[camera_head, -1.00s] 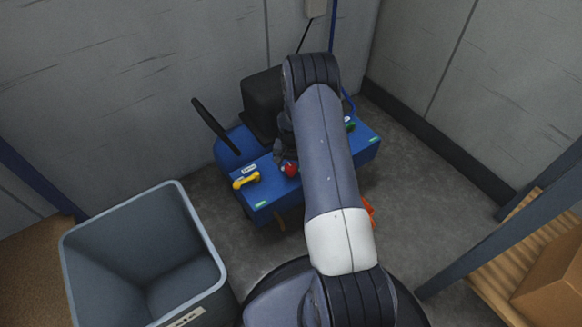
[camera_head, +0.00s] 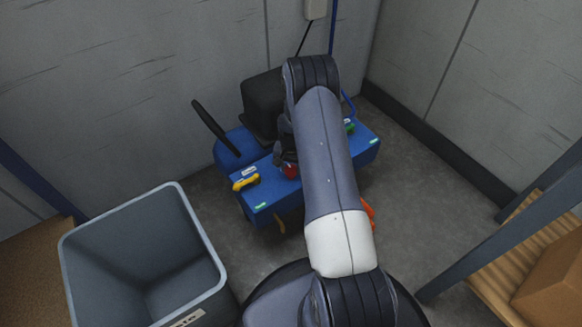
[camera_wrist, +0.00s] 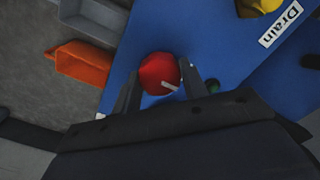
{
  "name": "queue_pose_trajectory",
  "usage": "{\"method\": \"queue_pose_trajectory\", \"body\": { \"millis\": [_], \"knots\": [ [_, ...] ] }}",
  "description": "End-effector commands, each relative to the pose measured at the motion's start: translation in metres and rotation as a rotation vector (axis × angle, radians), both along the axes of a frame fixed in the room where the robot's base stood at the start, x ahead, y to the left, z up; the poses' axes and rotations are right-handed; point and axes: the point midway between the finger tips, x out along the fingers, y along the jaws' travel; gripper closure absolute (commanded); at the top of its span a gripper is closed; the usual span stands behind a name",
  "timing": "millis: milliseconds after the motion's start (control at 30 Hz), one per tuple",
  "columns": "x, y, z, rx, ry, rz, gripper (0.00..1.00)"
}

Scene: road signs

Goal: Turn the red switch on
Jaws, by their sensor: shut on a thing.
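The red switch (camera_wrist: 157,72) is a round red knob with a white mark, on a blue panel (camera_wrist: 120,35). In the wrist view my gripper (camera_wrist: 160,82) has one finger on each side of the knob, shut on it. In the head view the red switch (camera_head: 290,171) shows as a small red patch beside my arm, partly hidden by it. The blue machine (camera_head: 285,195) stands on the floor against the back wall.
A yellow handle (camera_head: 245,182) sits left of the red switch, near a label reading "Drain" (camera_wrist: 281,24). A green knob (camera_head: 349,127) is to the right. A grey bin (camera_head: 205,240) stands front left.

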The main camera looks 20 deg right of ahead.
Motion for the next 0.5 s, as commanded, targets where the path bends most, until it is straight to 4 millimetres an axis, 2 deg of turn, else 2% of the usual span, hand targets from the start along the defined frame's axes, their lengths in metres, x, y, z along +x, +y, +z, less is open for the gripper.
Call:
{"method": "queue_pose_trajectory", "body": {
  "millis": [267, 500],
  "knots": [
    [0.0, 0.0, -0.0003, 0.0, 0.0, -0.085, 0.82],
    [-0.0001, 0.0001, -0.0007, 0.001, 0.001, -0.266, 0.82]
  ]
}}
